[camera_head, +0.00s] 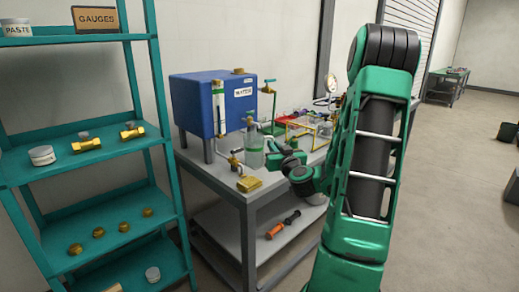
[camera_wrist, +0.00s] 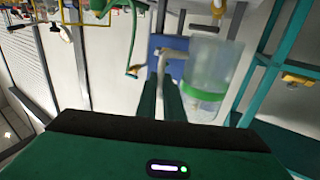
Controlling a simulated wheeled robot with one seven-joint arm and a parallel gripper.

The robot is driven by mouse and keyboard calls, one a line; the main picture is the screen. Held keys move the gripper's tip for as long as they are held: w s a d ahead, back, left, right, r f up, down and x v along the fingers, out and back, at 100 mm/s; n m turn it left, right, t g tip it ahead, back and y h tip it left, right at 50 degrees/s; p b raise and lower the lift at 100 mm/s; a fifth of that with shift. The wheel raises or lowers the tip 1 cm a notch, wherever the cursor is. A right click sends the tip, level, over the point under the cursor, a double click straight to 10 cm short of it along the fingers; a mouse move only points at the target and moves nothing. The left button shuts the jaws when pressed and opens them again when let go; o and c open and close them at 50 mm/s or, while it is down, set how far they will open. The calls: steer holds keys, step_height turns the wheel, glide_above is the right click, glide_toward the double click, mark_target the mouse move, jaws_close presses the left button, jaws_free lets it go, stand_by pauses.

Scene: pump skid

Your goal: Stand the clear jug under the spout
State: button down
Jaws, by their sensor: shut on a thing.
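The clear jug (camera_head: 253,157) has a green band and looks upright in front of the blue water tank (camera_head: 192,102), at the bench's near side. My gripper (camera_head: 274,154) is at its right, shut on its pale handle. In the wrist view, the jug (camera_wrist: 216,62) is just right of my gripper (camera_wrist: 161,94), and the fingers close on the handle (camera_wrist: 173,51). I cannot tell whether the jug's base touches the bench. A thin pipe with a brass fitting (camera_head: 268,89) rises behind the jug; I cannot tell clearly which outlet is the spout.
The grey bench (camera_head: 220,178) has a folded yellow cloth (camera_head: 249,184) near its front edge. A small brass tap (camera_head: 235,160) is left of the jug. A yellow frame (camera_head: 308,130) and gauge stand farther right. A teal shelf (camera_head: 85,160) with brass fittings is at left.

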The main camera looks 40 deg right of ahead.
mark_target(248, 153)
steer(key=shift+s+a+r, duration=0.15)
steer(key=w+a+f, duration=0.1)
steer(key=w+a, duration=0.1)
steer(key=w+a+f+n+y, duration=0.1)
steer(key=w+a, duration=0.1)
steer(key=w+a+f+y, duration=0.1)
steer(key=w+a, duration=0.1)
steer(key=w, duration=0.1)
steer(key=shift+w+a+f+t, duration=0.1)
steer(key=shift+a+f+t, duration=0.15)
steer(key=shift+f+t, duration=0.15)
steer(key=w+a+f+n+y, duration=0.15)
steer(key=w+a, duration=0.25)
steer(key=a, duration=0.5)
steer(key=w+a+f+n+t+y, duration=0.1)
steer(key=w+a+f+y, duration=0.1)
steer(key=w+a, duration=0.5)
steer(key=w+a+f+n+y, duration=0.2)
steer(key=a, duration=0.9)
steer(key=s+f, duration=0.3)
steer(key=f, duration=0.5)
steer(key=s+f, duration=0.4)
steer(key=f, duration=0.4)
steer(key=shift+s+f, duration=0.15)
steer(key=shift+s, duration=0.15)
steer(key=shift+d, duration=0.1)
